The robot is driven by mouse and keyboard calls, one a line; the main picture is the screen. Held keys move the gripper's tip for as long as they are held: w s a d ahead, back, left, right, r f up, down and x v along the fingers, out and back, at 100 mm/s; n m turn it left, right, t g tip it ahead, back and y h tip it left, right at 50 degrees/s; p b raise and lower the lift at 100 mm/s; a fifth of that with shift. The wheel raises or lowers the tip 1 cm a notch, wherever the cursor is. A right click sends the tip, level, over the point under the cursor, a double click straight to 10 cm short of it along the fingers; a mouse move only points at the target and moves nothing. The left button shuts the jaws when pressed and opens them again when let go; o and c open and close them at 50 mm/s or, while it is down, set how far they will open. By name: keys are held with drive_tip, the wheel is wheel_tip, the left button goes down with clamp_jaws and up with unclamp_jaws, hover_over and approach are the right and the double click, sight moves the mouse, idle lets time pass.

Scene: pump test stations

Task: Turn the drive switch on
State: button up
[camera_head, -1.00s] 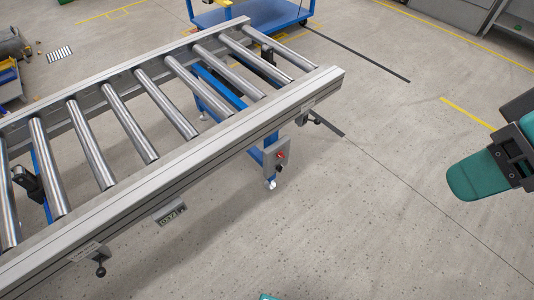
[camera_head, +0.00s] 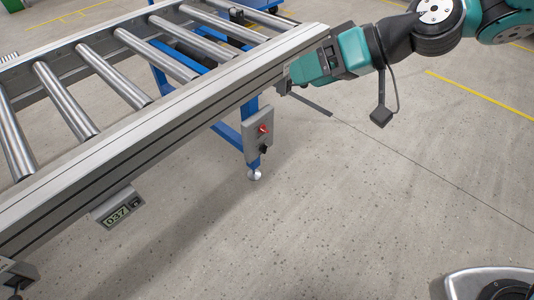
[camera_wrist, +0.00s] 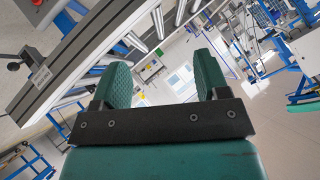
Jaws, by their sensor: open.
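A grey control box (camera_head: 258,136) is mounted on the blue leg under the near rail of the roller conveyor. It has a red knob (camera_head: 263,128) above and a black switch (camera_head: 264,148) below; which way the switch is set is too small to tell. My gripper (camera_wrist: 161,78) is open and empty in the wrist view, its two teal fingers spread apart. In the head view my gripper's teal body is beside the conveyor's right end, above and right of the box. Its fingertips are not clear there.
The conveyor rail (camera_head: 150,140) runs diagonally with steel rollers behind it. A small display box (camera_head: 118,207) reading 037 hangs below the rail. A blue cart frame stands behind the conveyor. The floor right of and in front of the box is clear.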

drive_tip(key=w+f+m+t+y+b, duration=0.1)
drive_tip(key=w+f+b, duration=0.2)
drive_tip(key=f+b, duration=0.3)
drive_tip(key=w+f+t+y+b, duration=0.1)
drive_tip(key=w+f+b, duration=0.2)
drive_tip(key=f, duration=0.5)
drive_tip(key=w+f+m+t+y+b, duration=0.1)
drive_tip(key=w+f+b, duration=0.2)
drive_tip(key=f+b, duration=0.35)
drive_tip(key=m+t+b, duration=0.5)
drive_tip(key=t+b, duration=0.1)
drive_tip(key=b, duration=0.7)
approach(264, 130)
drive_tip(key=f+b+x, duration=0.2)
drive_tip(key=b+x, duration=0.3)
drive_tip(key=x, duration=0.4)
drive_tip(key=shift+w+d, duration=0.2)
drive_tip(key=shift+w, duration=0.15)
drive_tip(key=c, duration=0.9)
